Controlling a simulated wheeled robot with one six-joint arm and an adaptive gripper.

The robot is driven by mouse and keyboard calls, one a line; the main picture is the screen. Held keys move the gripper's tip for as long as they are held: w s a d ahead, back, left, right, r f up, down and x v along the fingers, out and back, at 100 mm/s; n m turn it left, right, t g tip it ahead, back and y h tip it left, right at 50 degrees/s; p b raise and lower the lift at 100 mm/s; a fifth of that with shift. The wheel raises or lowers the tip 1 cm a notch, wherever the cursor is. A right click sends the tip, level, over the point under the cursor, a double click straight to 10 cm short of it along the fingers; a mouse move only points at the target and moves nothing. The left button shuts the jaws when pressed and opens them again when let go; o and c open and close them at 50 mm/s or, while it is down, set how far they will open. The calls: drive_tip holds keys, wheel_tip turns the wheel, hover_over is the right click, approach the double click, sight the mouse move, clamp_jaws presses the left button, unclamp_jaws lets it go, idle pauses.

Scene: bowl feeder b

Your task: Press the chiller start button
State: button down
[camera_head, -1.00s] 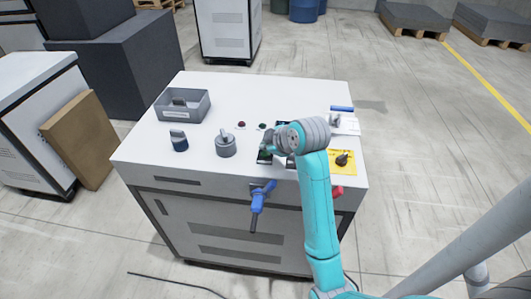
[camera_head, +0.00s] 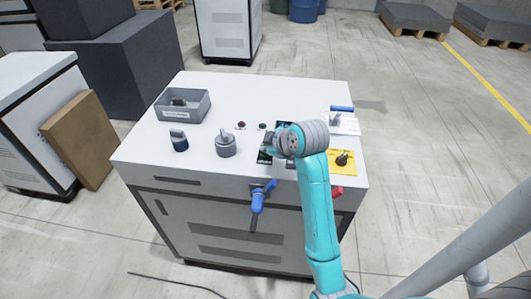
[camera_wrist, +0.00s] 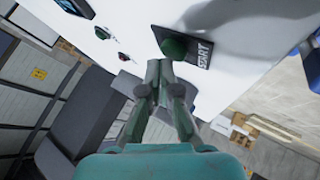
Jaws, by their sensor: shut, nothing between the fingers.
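The chiller start button (camera_wrist: 174,47) is a round green button on a black plate lettered START, seen in the wrist view. My gripper (camera_wrist: 158,66) is shut and empty. Its fingertips appear just beside the button, overlapping its lower edge in the picture; I cannot tell whether they touch. In the head view my gripper (camera_head: 269,141) is over the front right part of the white cabinet top (camera_head: 225,95). A dark plate (camera_head: 264,157) shows below it there, and my wrist hides part of this area.
Two small buttons or lamps (camera_head: 242,125) (camera_head: 263,127) are left of my gripper. A yellow plate with a black knob (camera_head: 342,160) is right. A blue handle (camera_head: 260,196) sticks out in front.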

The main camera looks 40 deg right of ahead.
drive_tip(key=shift+f, duration=0.45)
idle(0.6)
drive_tip(key=shift+r, duration=0.15)
idle(0.3)
drive_tip(key=shift+r, duration=0.7)
drive_tip(key=shift+r, duration=2.55)
